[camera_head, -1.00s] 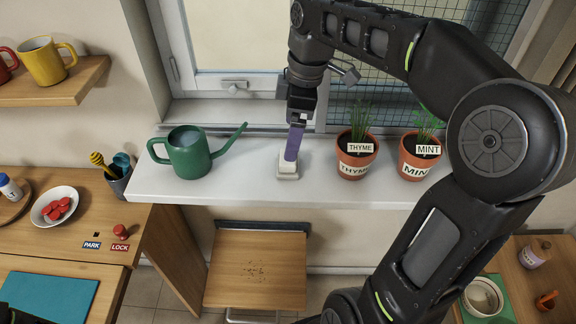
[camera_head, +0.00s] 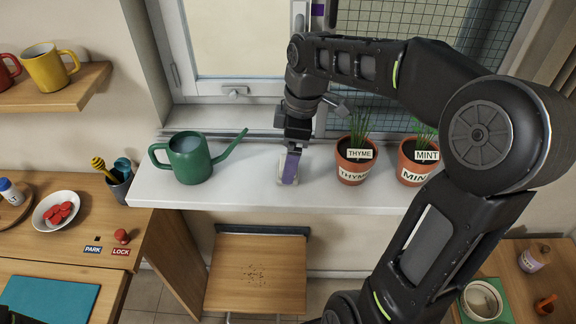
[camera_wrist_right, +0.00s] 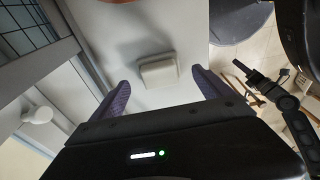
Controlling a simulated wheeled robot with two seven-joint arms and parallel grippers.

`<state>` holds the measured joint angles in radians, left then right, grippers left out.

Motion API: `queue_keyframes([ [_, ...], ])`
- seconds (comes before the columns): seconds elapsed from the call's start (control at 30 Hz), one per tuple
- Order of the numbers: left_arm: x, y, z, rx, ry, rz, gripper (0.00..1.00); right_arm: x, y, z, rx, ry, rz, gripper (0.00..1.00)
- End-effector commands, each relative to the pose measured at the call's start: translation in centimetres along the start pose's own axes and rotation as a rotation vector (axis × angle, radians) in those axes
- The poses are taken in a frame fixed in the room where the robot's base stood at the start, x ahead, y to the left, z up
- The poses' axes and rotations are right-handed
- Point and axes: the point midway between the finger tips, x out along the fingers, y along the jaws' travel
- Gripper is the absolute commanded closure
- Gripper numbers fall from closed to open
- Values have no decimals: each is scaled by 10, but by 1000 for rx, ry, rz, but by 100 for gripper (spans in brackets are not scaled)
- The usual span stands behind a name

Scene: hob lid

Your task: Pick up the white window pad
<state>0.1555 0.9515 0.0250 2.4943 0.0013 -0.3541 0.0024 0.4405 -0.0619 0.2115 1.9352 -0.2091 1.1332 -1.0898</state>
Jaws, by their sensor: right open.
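In the right wrist view the pad (camera_wrist_right: 158,71) is a pale rounded block. It lies between the lines of the two purple fingers of the right gripper (camera_wrist_right: 160,79), near their tips. The fingers are spread, with a gap on both sides of the pad, and hold nothing. A dark jointed arm, seemingly my left one, shows at the right of the wrist view; its end is too small to read.
A green watering can (camera_head: 190,160) stands left of the pad on the sill (camera_head: 235,193). The thyme pot (camera_head: 353,170) and mint pot (camera_head: 414,172) stand to the right. The window with its handle (camera_head: 234,91) is behind. A wooden seat (camera_head: 255,285) is below the sill.

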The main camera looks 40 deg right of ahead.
Motion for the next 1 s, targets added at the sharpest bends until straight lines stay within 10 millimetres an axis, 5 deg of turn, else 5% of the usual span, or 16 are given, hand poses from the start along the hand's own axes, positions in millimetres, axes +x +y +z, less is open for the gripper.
queue_keyframes([
  [0.2,-4,1,0,-1,-1,-2,64,25,-1,1,1,-1,0,11],
  [0.8,-3,1,0,-1,-1,-1,64,26,0,1,2,-1,2,11],
  [1.0,-3,1,0,-1,-1,-1,64,26,0,1,2,-1,2,26],
])
